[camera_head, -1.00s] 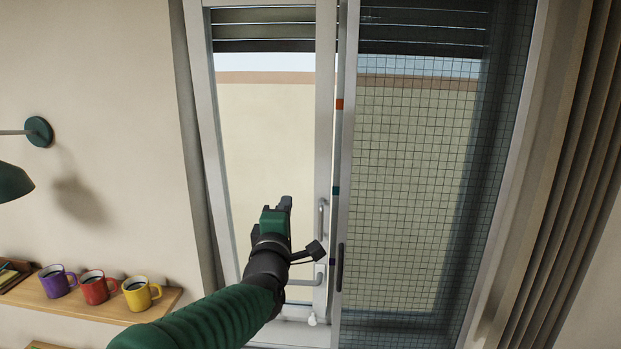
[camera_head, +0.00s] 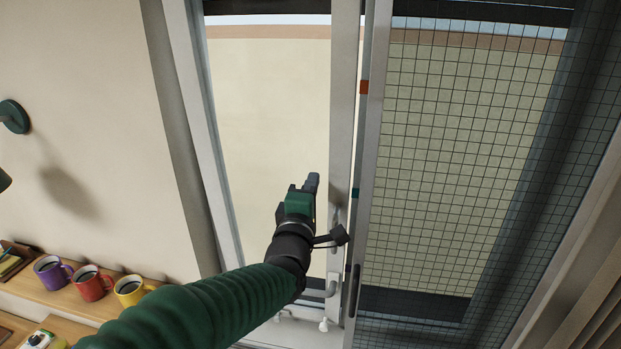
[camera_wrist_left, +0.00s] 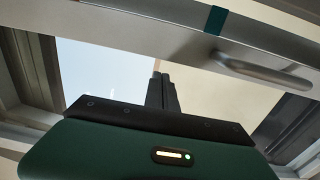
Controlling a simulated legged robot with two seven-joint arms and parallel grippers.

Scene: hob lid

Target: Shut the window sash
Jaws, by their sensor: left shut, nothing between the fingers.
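My left gripper (camera_head: 313,182) is shut and empty, just left of the stile in the picture, in front of the plain pane area. My arm partly hides the lower sash. In the left wrist view the shut fingers (camera_wrist_left: 161,88) point up, and the bar-shaped handle (camera_wrist_left: 262,72) is to their right, apart from them. Whether the gripper touches the stile I cannot tell. My right gripper is not in view.
A shelf (camera_head: 88,303) at lower left holds purple, red and yellow mugs (camera_head: 130,290). A curtain hangs at far right.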

